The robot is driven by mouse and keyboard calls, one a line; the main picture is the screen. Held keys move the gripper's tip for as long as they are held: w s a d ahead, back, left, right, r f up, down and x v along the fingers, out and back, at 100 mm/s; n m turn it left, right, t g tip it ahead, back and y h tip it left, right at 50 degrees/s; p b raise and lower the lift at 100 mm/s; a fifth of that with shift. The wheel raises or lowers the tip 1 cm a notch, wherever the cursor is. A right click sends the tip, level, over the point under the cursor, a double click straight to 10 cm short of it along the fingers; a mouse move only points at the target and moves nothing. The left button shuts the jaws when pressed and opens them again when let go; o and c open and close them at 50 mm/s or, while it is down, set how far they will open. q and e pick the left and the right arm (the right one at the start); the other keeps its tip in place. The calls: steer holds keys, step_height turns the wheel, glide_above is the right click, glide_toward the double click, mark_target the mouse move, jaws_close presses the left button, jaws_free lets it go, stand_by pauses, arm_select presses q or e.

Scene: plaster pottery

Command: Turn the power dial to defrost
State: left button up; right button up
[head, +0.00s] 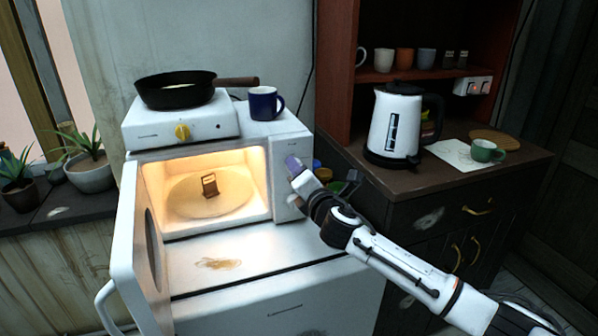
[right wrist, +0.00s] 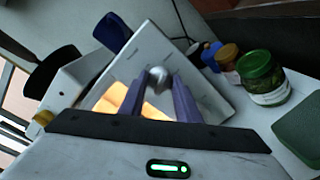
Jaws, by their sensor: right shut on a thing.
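The white microwave (head: 290,131) has its door open and its inside lit. Its control panel is on the right side of the front. In the right wrist view, a round silver power dial (right wrist: 158,76) sits on the panel between the purple fingers of my right gripper (right wrist: 161,92). The fingers are closed on the dial. In the head view, my right gripper (head: 294,165) is against the panel and hides the dial. The dial's markings cannot be read. My left gripper is in neither view.
The open microwave door (head: 128,250) stands out at the left. A hotplate (head: 150,126) with a black pan (head: 175,92) and a blue mug (head: 263,104) are on top. Several jars, including a green one (right wrist: 262,75), stand right of the microwave. A white kettle (head: 395,125) is on the dark cabinet.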

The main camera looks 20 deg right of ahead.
steer(key=shift+n, duration=0.5)
steer(key=o, duration=1.1)
steer(key=shift+c, duration=0.2)
steer(key=s, duration=1)
steer(key=shift+s+r+b, duration=0.15)
steer(key=shift+r+b, duration=0.15)
steer(key=shift+b, duration=0.05)
